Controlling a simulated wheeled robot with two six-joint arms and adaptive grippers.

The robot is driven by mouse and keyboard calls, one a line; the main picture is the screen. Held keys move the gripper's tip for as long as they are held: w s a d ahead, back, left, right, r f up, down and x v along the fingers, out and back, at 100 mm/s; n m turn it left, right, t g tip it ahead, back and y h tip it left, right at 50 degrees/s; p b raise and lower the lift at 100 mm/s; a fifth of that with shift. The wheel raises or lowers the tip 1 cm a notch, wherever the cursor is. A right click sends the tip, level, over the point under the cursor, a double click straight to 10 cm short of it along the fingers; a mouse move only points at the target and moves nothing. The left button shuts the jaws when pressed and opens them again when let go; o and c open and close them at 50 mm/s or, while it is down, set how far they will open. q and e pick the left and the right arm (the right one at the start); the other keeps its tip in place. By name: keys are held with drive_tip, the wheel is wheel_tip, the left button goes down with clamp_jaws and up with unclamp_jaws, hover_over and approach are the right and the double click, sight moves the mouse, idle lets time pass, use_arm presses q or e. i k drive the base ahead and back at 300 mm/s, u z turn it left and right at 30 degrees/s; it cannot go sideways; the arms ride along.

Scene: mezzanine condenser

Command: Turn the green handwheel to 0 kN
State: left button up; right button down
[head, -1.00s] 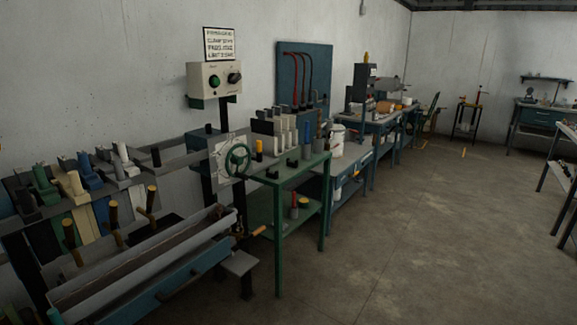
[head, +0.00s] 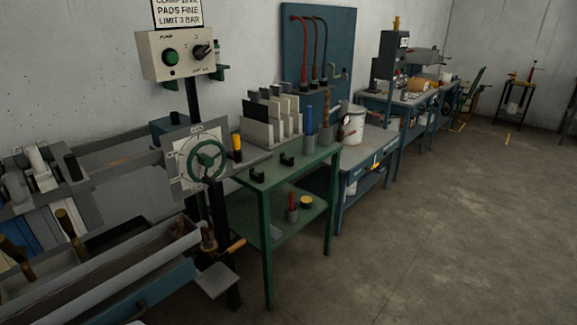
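The green handwheel (head: 207,161) is mounted on a pale square dial plate (head: 185,148) on the machine, left of the green table. The markings on the dial are too small to read, so its setting cannot be told. Neither of my grippers shows in the head view, and nothing touches the handwheel.
A control box (head: 180,53) with a green button and a black knob stands above the handwheel. A green table (head: 262,180) with upright plates and small tools is just right of it. A long trough (head: 150,262) lies at the lower left. The floor (head: 420,240) to the right is clear.

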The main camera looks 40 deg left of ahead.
sight(207, 160)
drive_tip(key=z, duration=0.1)
drive_tip(key=i, duration=1.3)
drive_tip(key=u, duration=0.65)
drive_tip(key=i, duration=0.85)
drive_tip(key=u, duration=0.7)
